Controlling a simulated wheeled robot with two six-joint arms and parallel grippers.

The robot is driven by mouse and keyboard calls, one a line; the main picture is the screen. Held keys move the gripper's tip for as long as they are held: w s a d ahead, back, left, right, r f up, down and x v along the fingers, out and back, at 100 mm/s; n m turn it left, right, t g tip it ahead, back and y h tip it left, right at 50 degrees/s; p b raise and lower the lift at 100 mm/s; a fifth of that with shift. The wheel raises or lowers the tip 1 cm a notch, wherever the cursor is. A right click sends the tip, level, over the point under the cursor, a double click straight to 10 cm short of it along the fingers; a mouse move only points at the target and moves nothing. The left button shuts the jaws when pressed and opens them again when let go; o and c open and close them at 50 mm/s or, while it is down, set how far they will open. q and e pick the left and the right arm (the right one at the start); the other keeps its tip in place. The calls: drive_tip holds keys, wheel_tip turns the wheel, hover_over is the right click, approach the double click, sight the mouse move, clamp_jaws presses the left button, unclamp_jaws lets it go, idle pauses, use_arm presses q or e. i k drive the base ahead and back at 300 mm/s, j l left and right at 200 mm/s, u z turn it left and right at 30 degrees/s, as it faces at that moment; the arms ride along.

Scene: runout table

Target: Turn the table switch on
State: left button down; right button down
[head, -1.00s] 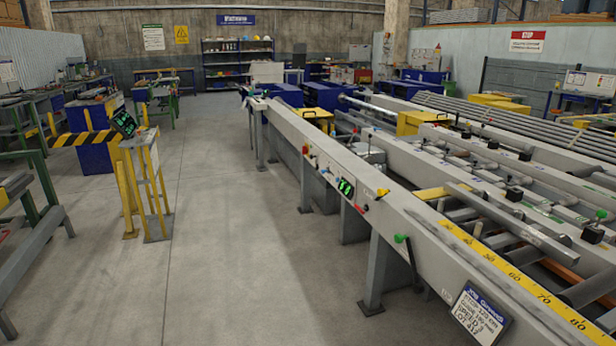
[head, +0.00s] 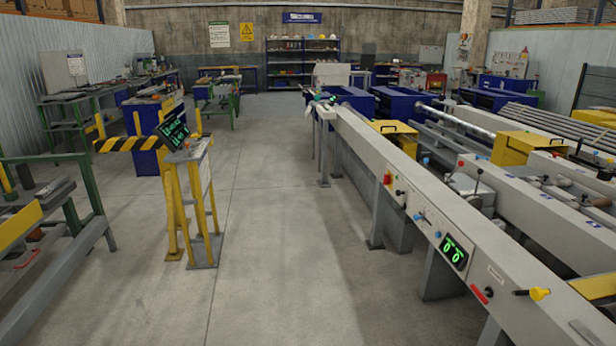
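The runout table (head: 350,142) runs from the lower right toward the back, with controls along its near side. A red button on a yellow plate (head: 387,179) sits farthest along this group. Nearer are a small lever switch (head: 422,217), a blue knob (head: 438,234) and a lit green display (head: 453,251) reading zeros. A red handle (head: 480,294) and a yellow-tipped lever (head: 538,294) are nearest. I cannot tell which control is the table switch, or its position. Neither of my grippers shows.
A yellow stand (head: 193,195) with a tilted green-lit screen (head: 173,130) stands left of the aisle. A striped barrier arm (head: 128,144) is beside it. A green-framed bench (head: 60,225) is at the left edge. The concrete floor (head: 275,240) between stand and table is clear.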

sight(387, 178)
drive_tip(key=i+z, duration=0.2)
drive_tip(key=i, duration=0.25)
drive_tip(key=i+j+z, duration=0.2)
drive_tip(key=i, duration=0.2)
drive_tip(key=i+j+z, duration=0.25)
drive_tip(key=i, duration=0.15)
drive_tip(key=i+j+z, duration=0.2)
drive_tip(key=i, duration=0.25)
drive_tip(key=i+z, duration=0.15)
drive_tip(key=z, duration=0.4)
